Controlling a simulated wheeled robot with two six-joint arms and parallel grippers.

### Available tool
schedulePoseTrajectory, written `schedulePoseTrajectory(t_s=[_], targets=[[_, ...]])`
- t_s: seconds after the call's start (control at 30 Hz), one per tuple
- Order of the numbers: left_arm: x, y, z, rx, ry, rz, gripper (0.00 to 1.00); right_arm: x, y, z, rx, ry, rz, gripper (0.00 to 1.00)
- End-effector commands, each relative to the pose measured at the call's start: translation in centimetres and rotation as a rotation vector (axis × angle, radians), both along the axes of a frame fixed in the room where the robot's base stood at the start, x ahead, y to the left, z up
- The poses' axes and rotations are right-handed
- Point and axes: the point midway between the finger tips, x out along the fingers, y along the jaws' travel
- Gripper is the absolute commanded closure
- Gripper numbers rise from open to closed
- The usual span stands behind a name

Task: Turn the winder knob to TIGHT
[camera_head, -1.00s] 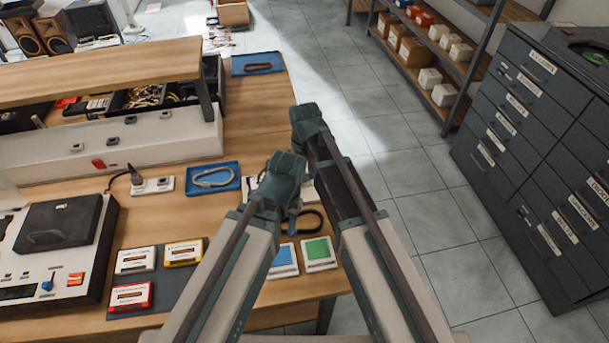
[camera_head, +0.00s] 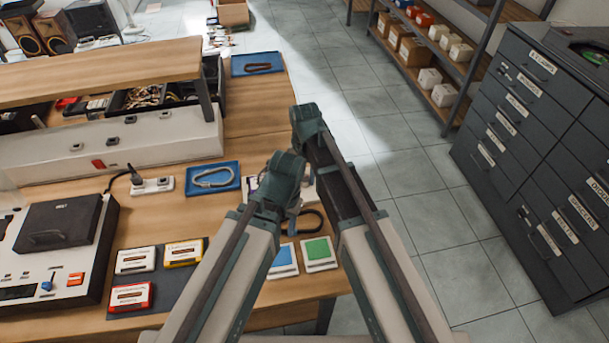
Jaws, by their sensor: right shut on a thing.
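A white device (camera_head: 308,190) with a purple patch shows only in slivers behind my arms, beside the blue tray. I cannot make out a winder knob or the word TIGHT. My two arms reach up from the bottom of the picture and cover this part of the table. My right gripper (camera_head: 292,220) is mostly hidden among the arm links near the device. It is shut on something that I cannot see. My left gripper's fingers do not show.
A blue tray (camera_head: 213,178) with a grey loop and a dark loop (camera_head: 311,221) lie close by. Blue (camera_head: 283,262) and green (camera_head: 318,251) cards lie near the table's right edge. A mat with several boxed cassettes and a deck (camera_head: 62,223) fill the left.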

Motion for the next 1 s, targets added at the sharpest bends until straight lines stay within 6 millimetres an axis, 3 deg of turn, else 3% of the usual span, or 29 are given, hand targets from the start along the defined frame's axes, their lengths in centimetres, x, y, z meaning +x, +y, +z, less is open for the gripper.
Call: schedulePoseTrajectory(t_s=[0.43, 1.0], targets=[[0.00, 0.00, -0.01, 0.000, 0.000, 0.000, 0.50, -0.01, -0.01, -0.01, 0.000, 0.000, -0.254, 1.00], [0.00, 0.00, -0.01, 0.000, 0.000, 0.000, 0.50, -0.02, 0.00, -0.01, 0.000, 0.000, -0.310, 1.00]])
